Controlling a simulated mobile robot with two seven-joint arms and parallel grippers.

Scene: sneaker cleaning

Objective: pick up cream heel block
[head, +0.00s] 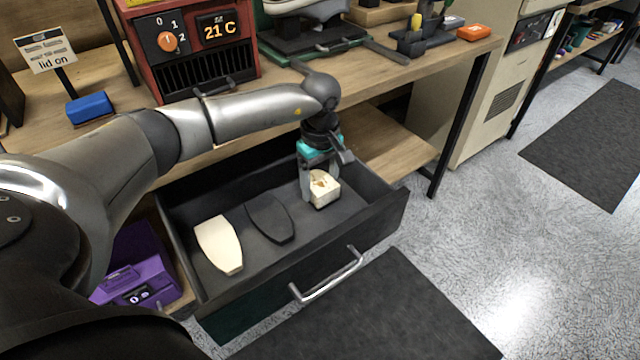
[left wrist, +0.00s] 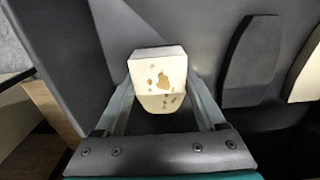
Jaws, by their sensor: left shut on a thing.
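The cream heel block (head: 324,190) is a small pale block with brown specks, inside the open drawer near its right end. In the left wrist view the block (left wrist: 158,72) sits between the two fingers. My left gripper (head: 318,182) reaches down into the drawer and is shut on the block, one finger on each side. In the left wrist view the gripper (left wrist: 160,92) shows both fingers against the block's sides. I cannot tell whether the block touches the drawer floor. My right gripper is not in view.
The open drawer (head: 330,240) also holds a dark sole-shaped piece (head: 269,218) and a cream one (head: 218,245), left of the block. A purple box (head: 140,270) stands left of the drawer. The workbench (head: 385,84) with a red heater unit (head: 190,45) is above and behind.

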